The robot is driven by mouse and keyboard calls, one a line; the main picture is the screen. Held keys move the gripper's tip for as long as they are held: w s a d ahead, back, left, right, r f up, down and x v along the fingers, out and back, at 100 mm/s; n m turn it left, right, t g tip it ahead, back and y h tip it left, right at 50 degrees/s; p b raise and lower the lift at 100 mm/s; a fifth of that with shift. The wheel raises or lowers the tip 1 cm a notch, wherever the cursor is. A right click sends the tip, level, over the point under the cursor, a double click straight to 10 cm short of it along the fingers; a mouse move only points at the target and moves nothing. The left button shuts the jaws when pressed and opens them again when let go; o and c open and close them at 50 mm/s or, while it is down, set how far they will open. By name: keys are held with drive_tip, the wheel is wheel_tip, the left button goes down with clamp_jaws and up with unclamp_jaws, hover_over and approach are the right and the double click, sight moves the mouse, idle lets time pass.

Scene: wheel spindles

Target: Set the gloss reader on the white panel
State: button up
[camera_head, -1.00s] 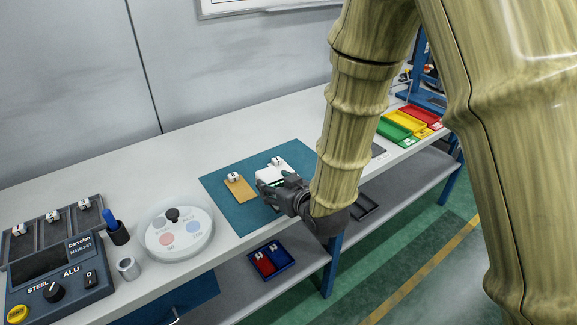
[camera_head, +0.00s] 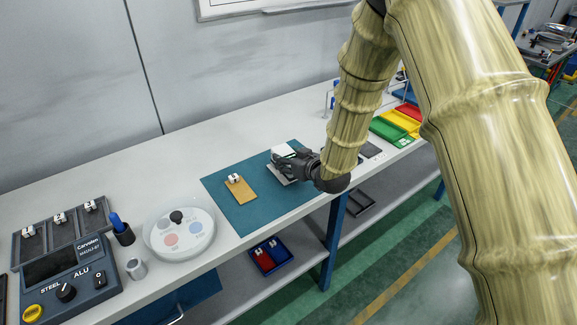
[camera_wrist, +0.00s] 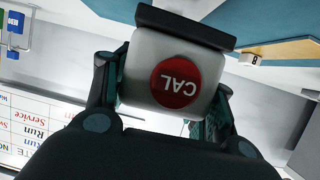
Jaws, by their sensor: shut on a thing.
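The gloss reader is a small white block with a red CAL button and a dark base. In the wrist view the gloss reader (camera_wrist: 150,62) sits between both fingers of my gripper (camera_wrist: 165,95), which is shut on it. In the head view the gloss reader (camera_head: 281,151) is at the tip of my gripper (camera_head: 285,160), over the right part of the teal mat. The white panel (camera_head: 279,175) shows only as a pale strip beneath; the gripper and reader hide the rest. I cannot tell whether the reader touches it.
A tan panel (camera_head: 241,193) with a white tag lies left on the teal mat (camera_head: 228,213). A round white tray (camera_head: 180,245) and a grey control box (camera_head: 68,290) stand further left. Green, yellow and red bins (camera_head: 390,132) are at the right. The bench behind the mat is clear.

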drive_tip(key=shift+f+p, duration=0.65)
drive_tip(key=shift+f, duration=1.05)
drive_tip(key=shift+f, duration=0.1)
drive_tip(key=o, duration=1.4)
drive_tip(key=shift+o, duration=0.2)
drive_tip(key=shift+s, duration=0.15)
drive_tip(key=b+v, duration=0.3)
drive_tip(key=v, duration=0.9)
